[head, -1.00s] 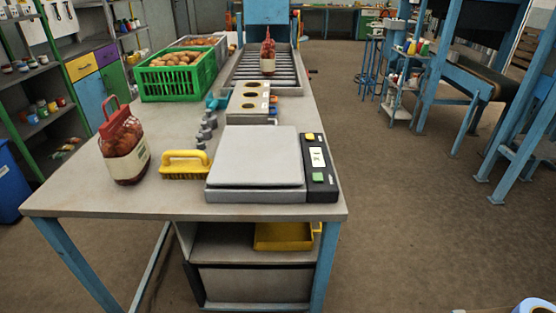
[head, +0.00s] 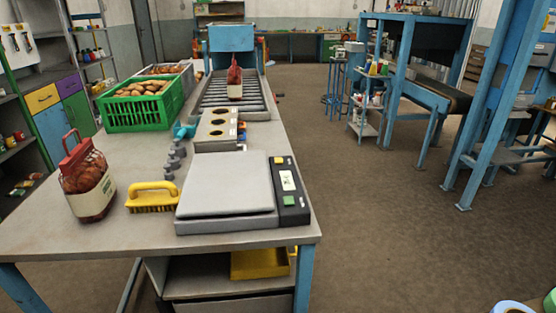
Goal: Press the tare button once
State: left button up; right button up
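The scale (head: 226,192) sits at the front right of the grey table, with a flat grey weighing plate that is empty. Its black control panel (head: 289,192) is on the right side. The panel has a yellow button (head: 279,160) at the far end, a white display (head: 288,181) in the middle and a green button (head: 289,201) at the near end. The labels are too small to read, so I cannot tell which button is tare. Neither of my grippers is in view.
On the table (head: 130,241) are a red-handled net sack (head: 88,185), a yellow brush (head: 152,197), grey weights (head: 174,158), a holed block (head: 217,128) and a green crate (head: 140,104). Another sack (head: 234,79) stands on the roller conveyor (head: 216,97).

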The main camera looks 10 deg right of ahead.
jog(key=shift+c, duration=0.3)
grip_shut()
